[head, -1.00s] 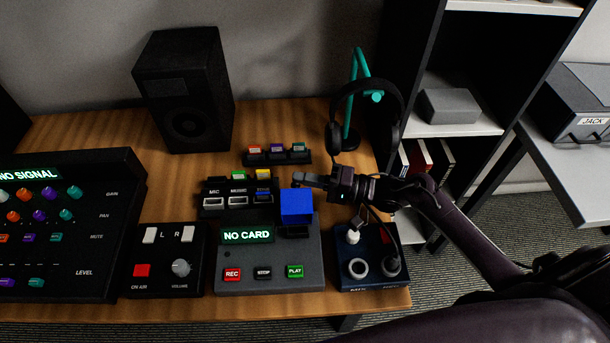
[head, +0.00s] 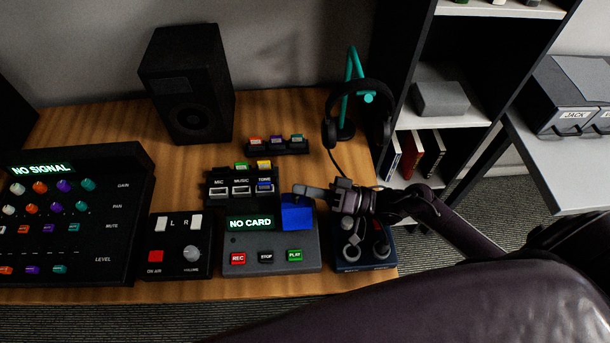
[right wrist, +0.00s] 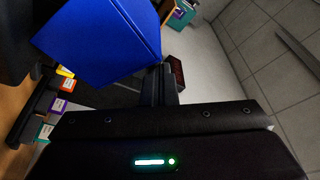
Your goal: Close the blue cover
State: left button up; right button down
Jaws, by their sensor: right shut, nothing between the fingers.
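The blue cover (head: 297,216) is at the top right of the grey recorder box (head: 310,255), beside its NO CARD screen (head: 250,222). In the right wrist view the blue cover (right wrist: 105,40) fills the upper left, close to the dark fingers (right wrist: 160,85). My left gripper is out of view.
Right of the recorder is a dark blue jack box (head: 365,262) with cables, partly under my right arm. A headphone stand (head: 350,100) is behind it. A card rack (head: 240,188) lies behind the recorder. A volume box (head: 180,262) and mixer (head: 70,230) are to the left.

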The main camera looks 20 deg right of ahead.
aim_at(307, 205)
jog(key=shift+s+a+f+p, duration=0.15)
jog(key=shift+s+p, duration=0.15)
jog(key=shift+s, duration=0.25)
jog(key=shift+s+a+p, duration=0.15)
jog(key=shift+s+p, duration=0.15)
jog(key=shift+s, duration=0.2)
notch_tip(307, 205, up, 20)
jog(key=p, duration=0.1)
dwell(0.3)
